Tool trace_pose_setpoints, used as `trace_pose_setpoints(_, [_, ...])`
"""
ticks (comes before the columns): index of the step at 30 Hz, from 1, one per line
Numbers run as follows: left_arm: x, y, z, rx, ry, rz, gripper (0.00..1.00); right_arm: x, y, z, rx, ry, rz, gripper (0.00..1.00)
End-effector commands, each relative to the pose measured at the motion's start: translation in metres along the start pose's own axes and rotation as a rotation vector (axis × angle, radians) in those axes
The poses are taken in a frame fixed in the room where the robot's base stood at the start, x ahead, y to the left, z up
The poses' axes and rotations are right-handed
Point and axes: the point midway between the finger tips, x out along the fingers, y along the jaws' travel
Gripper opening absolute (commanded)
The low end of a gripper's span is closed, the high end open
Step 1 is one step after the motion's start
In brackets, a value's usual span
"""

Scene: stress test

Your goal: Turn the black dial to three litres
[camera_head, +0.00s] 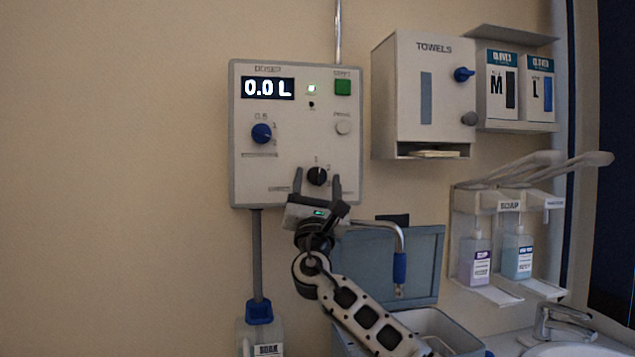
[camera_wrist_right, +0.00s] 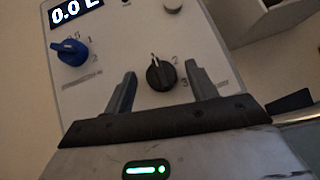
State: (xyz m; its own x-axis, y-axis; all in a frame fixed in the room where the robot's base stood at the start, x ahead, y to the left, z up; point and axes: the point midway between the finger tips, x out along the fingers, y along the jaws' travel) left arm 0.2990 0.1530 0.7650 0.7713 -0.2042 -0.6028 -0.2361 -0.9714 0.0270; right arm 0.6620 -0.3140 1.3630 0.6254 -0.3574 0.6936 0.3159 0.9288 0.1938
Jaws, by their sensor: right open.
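The black dial (camera_head: 317,176) sits low on the front of the grey-white doser panel (camera_head: 290,200). In the right wrist view the black dial (camera_wrist_right: 160,75) has a pale pointer line near its top, and the numbers 2 and 3 show to its right. My right gripper (camera_head: 318,178) is open, with one finger on each side of the dial. In the right wrist view the right gripper (camera_wrist_right: 161,85) shows gaps between both fingers and the dial. The display (camera_head: 268,88) reads 0.0 L. My left gripper is not in view.
A blue dial (camera_head: 262,133) is on the same panel, up and left, with a green button (camera_head: 343,88) and a white button (camera_head: 343,128) at the right. A spout (camera_head: 400,265) hangs below, over an open blue-grey box (camera_head: 440,325). A towel dispenser (camera_head: 400,110) stands right.

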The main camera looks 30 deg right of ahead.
Motion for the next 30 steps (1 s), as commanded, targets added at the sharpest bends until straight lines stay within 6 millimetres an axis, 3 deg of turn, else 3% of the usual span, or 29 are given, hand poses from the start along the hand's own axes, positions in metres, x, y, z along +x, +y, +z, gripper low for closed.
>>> trace_pose_setpoints(4, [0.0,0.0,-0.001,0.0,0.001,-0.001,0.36,0.0,0.0,0.0,0.0,0.0,0.0,0.54])
trace_pose_setpoints(9, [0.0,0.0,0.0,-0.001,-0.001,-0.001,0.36,0.0,0.0,0.0,0.0,0.0,-0.001,0.12])
trace_pose_setpoints(20, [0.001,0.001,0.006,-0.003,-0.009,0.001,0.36,-0.001,0.0,-0.001,0.032,0.003,-0.034,0.12])
trace_pose_setpoints(30, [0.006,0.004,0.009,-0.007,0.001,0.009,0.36,-0.002,0.005,-0.001,0.193,0.021,-0.197,0.12])
